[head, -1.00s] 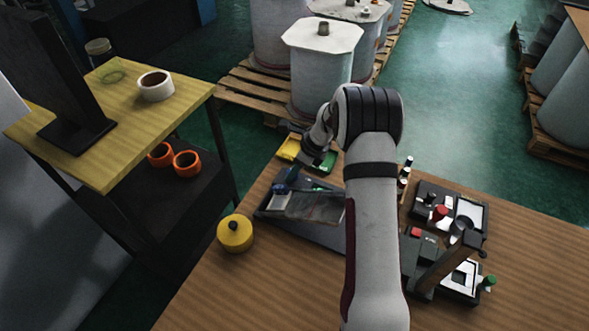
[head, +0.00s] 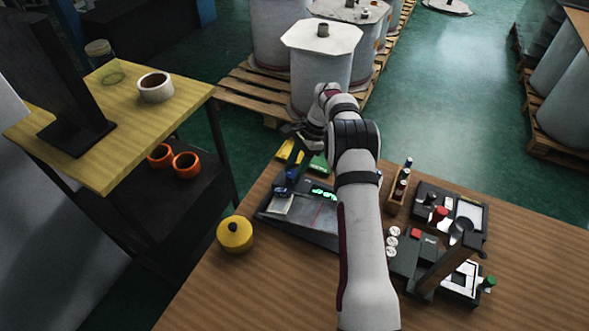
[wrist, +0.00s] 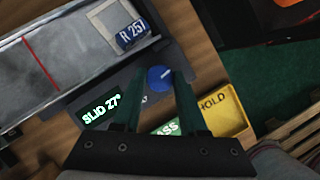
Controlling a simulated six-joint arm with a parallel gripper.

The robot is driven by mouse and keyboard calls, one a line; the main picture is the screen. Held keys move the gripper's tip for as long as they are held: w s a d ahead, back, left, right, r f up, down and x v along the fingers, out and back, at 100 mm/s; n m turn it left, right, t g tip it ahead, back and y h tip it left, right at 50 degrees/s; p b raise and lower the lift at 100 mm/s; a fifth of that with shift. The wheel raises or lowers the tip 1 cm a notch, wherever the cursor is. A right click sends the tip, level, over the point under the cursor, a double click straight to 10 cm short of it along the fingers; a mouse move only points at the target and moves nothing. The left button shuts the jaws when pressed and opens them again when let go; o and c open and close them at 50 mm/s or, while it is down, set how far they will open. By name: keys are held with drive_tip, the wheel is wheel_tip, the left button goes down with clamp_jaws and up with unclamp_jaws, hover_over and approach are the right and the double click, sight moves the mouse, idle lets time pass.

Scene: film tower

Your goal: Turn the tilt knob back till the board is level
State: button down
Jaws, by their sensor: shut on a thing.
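The grey board (head: 318,212) lies low over its dark base, with a red line across it in the wrist view (wrist: 41,63). I cannot tell whether it is exactly level. A small roll marked "R 257" (wrist: 132,34) sits by the board's pale square. A lit display reads "SLID 27°" (wrist: 101,108); its green glow also shows in the head view (head: 323,193). The blue tilt knob (wrist: 159,77), with a pale mark on top, is between my fingertips. My gripper (wrist: 160,82) is shut on it; in the head view the gripper (head: 294,168) is partly hidden.
A yellow "HOLD" tray (wrist: 224,112) and a green "PASS" tray (wrist: 166,128) stand close beyond the knob. Small bottles in a rack (head: 399,187) and dark devices (head: 424,250) are to the right.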

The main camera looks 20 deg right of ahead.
drive_tip(key=n+g, duration=0.1)
drive_tip(key=n, duration=0.1)
drive_tip(key=n+g, duration=0.1)
drive_tip(key=n, duration=0.1)
drive_tip(key=shift+w+n+h, duration=0.1)
drive_tip(key=shift+n+h, duration=0.2)
drive_tip(key=shift+n, duration=0.1)
drive_tip(key=shift+a, duration=0.1)
idle(0.4)
drive_tip(key=shift+c, duration=2.2)
unclamp_jaws()
drive_tip(key=r, duration=0.4)
drive_tip(key=shift+d+r, duration=0.25)
drive_tip(key=shift+r, duration=0.1)
drive_tip(key=s+d+r, duration=0.6)
drive_tip(key=s+d, duration=0.1)
drive_tip(key=d, duration=0.1)
drive_tip(key=shift+s+d+r, duration=0.2)
drive_tip(key=shift+s, duration=0.1)
